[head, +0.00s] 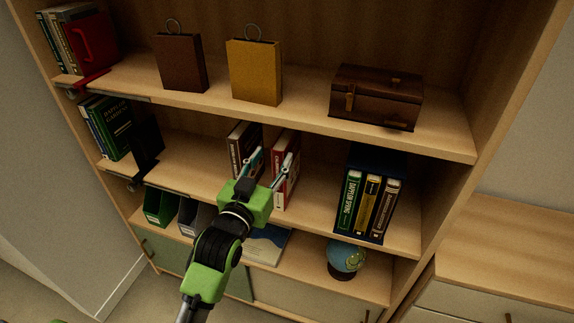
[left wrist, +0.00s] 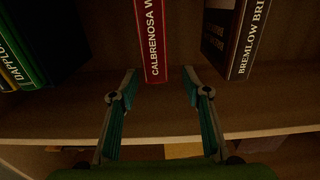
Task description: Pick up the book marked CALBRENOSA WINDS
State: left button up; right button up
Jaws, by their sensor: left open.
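The red book marked CALBRENOSA W, the rest of its title cut off (left wrist: 153,40), stands upright in the middle of the left wrist view. In the head view the red book (head: 279,146) stands on the middle shelf. My left gripper (head: 271,158) is open in front of it, its fingers pointing at the shelf. In the left wrist view the open fingertips (left wrist: 158,76) lie on either side of the spine's lower end in the picture, with nothing between them. Whether they touch the book cannot be told. My right gripper is not in view.
A dark book marked BREMLOW BRI (left wrist: 241,42) stands beside the red one, with a gap; it also shows in the head view (head: 241,140). A book box (head: 375,163) stands to the right. The upper shelf (head: 307,112) overhangs. A globe (head: 346,256) stands below.

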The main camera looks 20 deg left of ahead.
aim_at(287, 134)
pick_arm(q)
jog(key=w, duration=0.4)
jog(key=shift+w+d+f, duration=0.1)
jog(key=shift+w+d, duration=0.05)
jog(key=shift+w, duration=0.2)
jog(key=shift+w+d+p, duration=0.15)
jog(key=shift+w+p, duration=0.25)
jog(key=shift+w, duration=0.9)
jog(key=shift+w+d+p, duration=0.15)
jog(key=shift+w+p, duration=0.2)
jog(key=shift+w, duration=0.95)
jog(key=shift+s, duration=0.1)
grip_shut()
